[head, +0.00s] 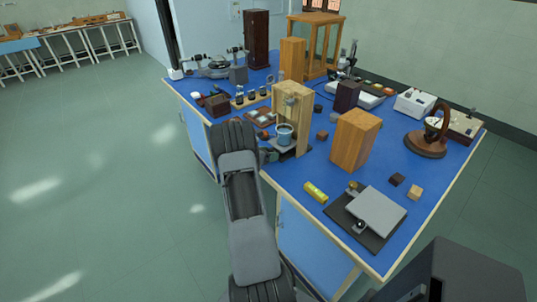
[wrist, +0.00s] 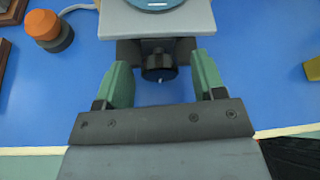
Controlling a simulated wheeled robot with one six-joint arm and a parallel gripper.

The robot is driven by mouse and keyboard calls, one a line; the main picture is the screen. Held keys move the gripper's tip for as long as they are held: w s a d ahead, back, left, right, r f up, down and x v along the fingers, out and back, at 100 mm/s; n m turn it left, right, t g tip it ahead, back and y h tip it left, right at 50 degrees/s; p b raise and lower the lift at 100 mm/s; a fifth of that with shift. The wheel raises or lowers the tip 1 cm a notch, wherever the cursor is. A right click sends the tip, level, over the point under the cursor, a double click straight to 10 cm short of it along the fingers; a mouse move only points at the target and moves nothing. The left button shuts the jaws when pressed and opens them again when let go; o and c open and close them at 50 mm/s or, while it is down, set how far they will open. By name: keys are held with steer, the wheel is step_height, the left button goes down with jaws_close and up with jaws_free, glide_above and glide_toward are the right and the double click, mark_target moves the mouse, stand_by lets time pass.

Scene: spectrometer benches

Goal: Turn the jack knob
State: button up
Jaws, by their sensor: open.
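The jack shows in the wrist view with a grey top plate (wrist: 157,22) and a dark round knob (wrist: 159,67) on its near side. A blue round vessel (wrist: 155,3) stands on the plate, cut by the frame's top. My gripper (wrist: 162,74) is open, with one green finger on each side of the knob and a visible gap to both. In the head view a blue cup (head: 284,134) sits on this jack, inside a wooden frame (head: 305,125). My arm partly hides the jack there, and its knob cannot be made out.
A tall wooden block (head: 355,140) stands right of the frame. An orange and dark round piece (wrist: 48,28) lies left of my gripper.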

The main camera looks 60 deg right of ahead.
steer(key=c, duration=0.9)
steer(key=m+b, duration=0.1)
steer(key=b, duration=0.2)
steer(key=shift+f+t, duration=0.25)
steer(key=shift+t, duration=0.15)
steer(key=m+t+b, duration=0.1)
steer(key=b, duration=0.4)
steer(key=shift+s+f+m+h, duration=0.1)
steer(key=shift+m+h, duration=0.2)
steer(key=shift+m, duration=0.1)
steer(key=m+b, duration=0.1)
steer(key=b, duration=0.2)
steer(key=shift+t, duration=0.4)
steer(key=shift+r+b, duration=0.2)
steer(key=shift+b, duration=0.35)
steer(key=shift+r, duration=0.15)
